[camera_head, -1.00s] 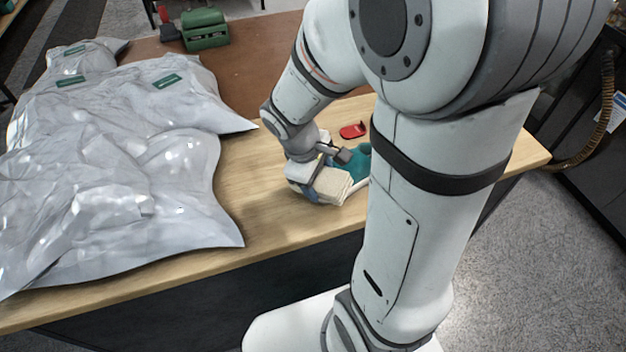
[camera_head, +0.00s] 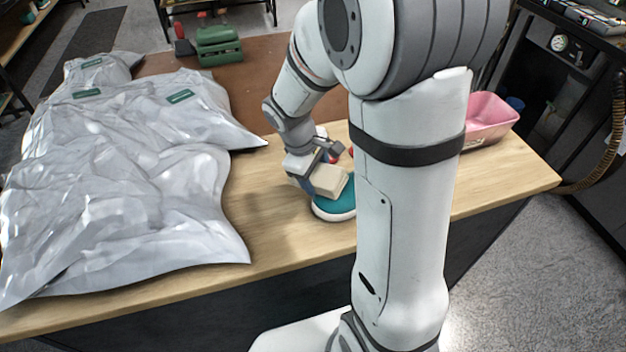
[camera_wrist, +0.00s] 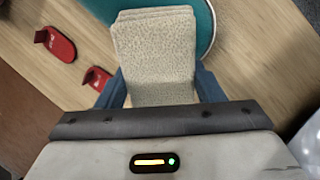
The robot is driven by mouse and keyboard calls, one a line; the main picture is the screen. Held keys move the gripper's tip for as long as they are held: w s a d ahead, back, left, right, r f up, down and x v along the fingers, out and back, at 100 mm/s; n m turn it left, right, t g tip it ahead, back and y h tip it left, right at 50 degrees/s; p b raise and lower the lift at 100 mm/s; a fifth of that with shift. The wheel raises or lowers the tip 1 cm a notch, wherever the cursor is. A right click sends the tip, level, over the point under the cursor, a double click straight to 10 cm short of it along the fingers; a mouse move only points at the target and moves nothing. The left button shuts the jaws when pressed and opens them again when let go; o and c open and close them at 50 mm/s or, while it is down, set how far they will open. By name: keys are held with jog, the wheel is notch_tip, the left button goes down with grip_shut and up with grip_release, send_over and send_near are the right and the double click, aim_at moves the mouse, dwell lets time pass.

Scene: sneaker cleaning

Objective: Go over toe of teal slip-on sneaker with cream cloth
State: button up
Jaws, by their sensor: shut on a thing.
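The cream cloth (camera_head: 328,181) is a folded pad held in my gripper (camera_head: 322,183). In the wrist view the cloth (camera_wrist: 158,55) sits between the two blue fingers of my gripper (camera_wrist: 160,88), which is shut on it. The teal slip-on sneaker (camera_head: 336,206), with a white sole edge, lies on the table under and in front of the cloth. Part of it also shows in the wrist view (camera_wrist: 203,22), behind the cloth. My arm hides the rest of the sneaker in the head view. I cannot tell whether the cloth touches the sneaker.
Large silvery bags (camera_head: 120,180) cover the left of the wooden table (camera_head: 270,225). Two red holders (camera_wrist: 55,44) (camera_wrist: 97,78) lie beside the cloth in the wrist view. A pink bin (camera_head: 488,120) is at the right, a green device (camera_head: 219,45) at the back. The front edge is clear.

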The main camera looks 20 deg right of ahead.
dwell(0.3)
jog(key=shift+p+v, duration=2.25)
jog(key=shift+v, duration=0.8)
jog(key=shift+r, duration=0.1)
jog(key=shift+p+v, duration=1.1)
jog(key=shift+v, duration=0.4)
